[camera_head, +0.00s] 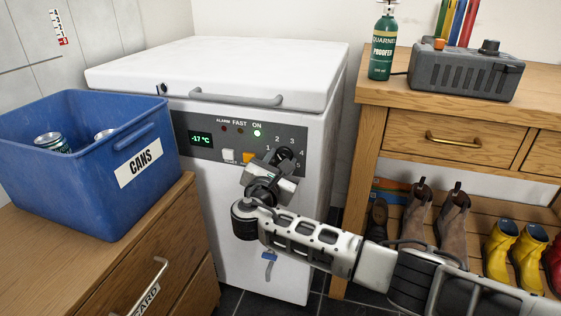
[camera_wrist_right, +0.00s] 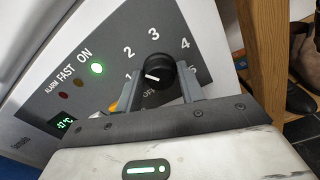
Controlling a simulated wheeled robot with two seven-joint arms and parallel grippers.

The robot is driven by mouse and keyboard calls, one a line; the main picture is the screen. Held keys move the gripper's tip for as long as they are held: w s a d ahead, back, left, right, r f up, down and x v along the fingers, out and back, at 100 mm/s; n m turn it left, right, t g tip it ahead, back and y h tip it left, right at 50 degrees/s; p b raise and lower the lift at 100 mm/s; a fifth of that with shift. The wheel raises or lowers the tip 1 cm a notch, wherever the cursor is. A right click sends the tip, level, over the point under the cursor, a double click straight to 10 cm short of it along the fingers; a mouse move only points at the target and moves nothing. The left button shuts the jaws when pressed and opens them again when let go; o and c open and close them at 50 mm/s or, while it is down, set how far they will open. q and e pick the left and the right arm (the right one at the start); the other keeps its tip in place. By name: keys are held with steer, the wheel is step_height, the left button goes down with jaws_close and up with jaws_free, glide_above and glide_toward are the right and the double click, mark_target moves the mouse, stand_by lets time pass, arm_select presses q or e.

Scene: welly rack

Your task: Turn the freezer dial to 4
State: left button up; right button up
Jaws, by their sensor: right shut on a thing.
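The white chest freezer (camera_head: 215,65) has a grey control panel (camera_head: 205,118) on its front. The black freezer dial (camera_wrist_right: 157,66) sits at the panel's right, ringed by printed numbers 1 to 5. In the right wrist view its white mark appears to point toward the 1. My right gripper (camera_head: 283,160) is at the panel with its fingers on either side of the dial, shut on it. The fingers (camera_wrist_right: 160,90) also show in the right wrist view and cover part of the lower scale. My left gripper is not in view.
A blue CANS crate (camera_head: 75,165) stands on a wooden cabinet at left. At right, a wooden bench (camera_head: 375,92) carries a green bottle (camera_head: 382,45) and a grey box (camera_head: 462,72), with boots (camera_head: 500,245) below. The panel's ON lamp (camera_head: 257,133) is green.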

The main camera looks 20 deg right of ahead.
steer(key=shift+f, duration=0.1)
steer(key=o, duration=1)
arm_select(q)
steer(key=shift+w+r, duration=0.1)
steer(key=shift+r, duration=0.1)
arm_select(e)
steer(key=shift+s+a, duration=0.35)
steer(key=shift+s, duration=0.1)
arm_select(q)
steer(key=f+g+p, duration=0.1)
steer(key=p, duration=0.1)
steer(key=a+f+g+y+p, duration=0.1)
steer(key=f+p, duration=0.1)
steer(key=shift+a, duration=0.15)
arm_select(e)
steer(key=v, duration=1.5)
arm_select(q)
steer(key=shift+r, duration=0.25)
